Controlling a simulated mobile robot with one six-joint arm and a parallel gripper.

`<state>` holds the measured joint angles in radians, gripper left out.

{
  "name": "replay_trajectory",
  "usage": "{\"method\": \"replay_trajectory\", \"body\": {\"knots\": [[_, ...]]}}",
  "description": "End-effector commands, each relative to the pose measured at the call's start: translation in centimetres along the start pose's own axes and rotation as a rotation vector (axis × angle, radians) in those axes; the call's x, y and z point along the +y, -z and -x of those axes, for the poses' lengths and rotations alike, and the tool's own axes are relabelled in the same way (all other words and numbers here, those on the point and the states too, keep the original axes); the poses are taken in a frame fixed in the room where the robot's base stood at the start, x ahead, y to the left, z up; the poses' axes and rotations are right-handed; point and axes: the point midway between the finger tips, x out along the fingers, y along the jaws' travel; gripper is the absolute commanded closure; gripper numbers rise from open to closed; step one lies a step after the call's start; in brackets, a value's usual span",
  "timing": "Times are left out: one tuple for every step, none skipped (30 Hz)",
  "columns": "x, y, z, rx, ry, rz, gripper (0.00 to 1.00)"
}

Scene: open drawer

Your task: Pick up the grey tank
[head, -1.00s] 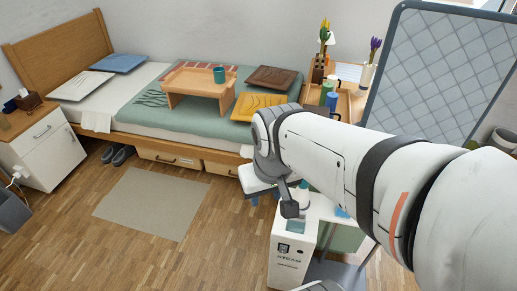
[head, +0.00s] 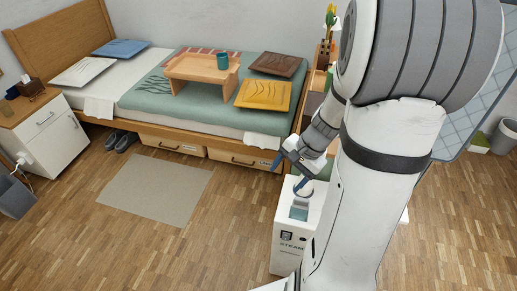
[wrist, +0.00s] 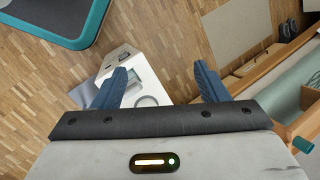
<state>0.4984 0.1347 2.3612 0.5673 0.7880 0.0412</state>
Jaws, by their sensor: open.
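A white box marked STEAM (head: 288,240) stands on the floor in front of the bed. A small grey-teal part (head: 299,212) shows in its top; I cannot tell for certain that this is the grey tank. In the wrist view the white box (wrist: 150,68) lies beyond and between the fingers, with a grey rounded part (wrist: 147,101) partly hidden by my gripper's body. My gripper (head: 290,176) is above the box, its blue fingers apart. The open fingers also show in the wrist view (wrist: 161,72), with nothing held between them.
The bed, with a wooden tray table (head: 203,72) and cushions, stands behind. Its under-bed drawers (head: 245,160) are close by. A beige rug (head: 157,190) lies left on clear floor. My arm hides much of the right side.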

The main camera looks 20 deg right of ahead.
Motion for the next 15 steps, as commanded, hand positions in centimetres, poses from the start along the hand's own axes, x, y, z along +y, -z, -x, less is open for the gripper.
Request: {"method": "replay_trajectory", "body": {"knots": [[0.9,1.8,-1.7,-0.021,0.022,-0.133,0.33],[1.3,2.8,-2.5,-0.03,0.037,-0.21,0.33],[1.9,4.2,-3.5,-0.038,0.056,-0.313,0.33],[2.4,5.1,-4.3,-0.045,0.069,-0.39,0.33],[3.0,6.0,-5.2,-0.051,0.082,-0.468,0.33],[3.9,7.3,-6.2,-0.055,0.096,-0.566,0.33],[4.5,8.1,-6.9,-0.06,0.106,-0.635,0.33],[5.2,8.8,-7.7,-0.063,0.115,-0.704,0.33],[6.2,9.8,-8.6,-0.065,0.125,-0.789,0.33],[6.8,10.4,-9.2,-0.067,0.131,-0.846,0.33],[7.5,10.9,-9.7,-0.068,0.136,-0.899,0.33],[8.2,11.5,-10.4,-0.069,0.142,-0.963,0.33],[8.8,11.9,-10.9,-0.07,0.145,-1.005,0.33],[9.2,12.2,-11.2,-0.07,0.148,-1.041,0.33],[9.7,12.6,-11.7,-0.068,0.151,-1.08,0.33]]}}
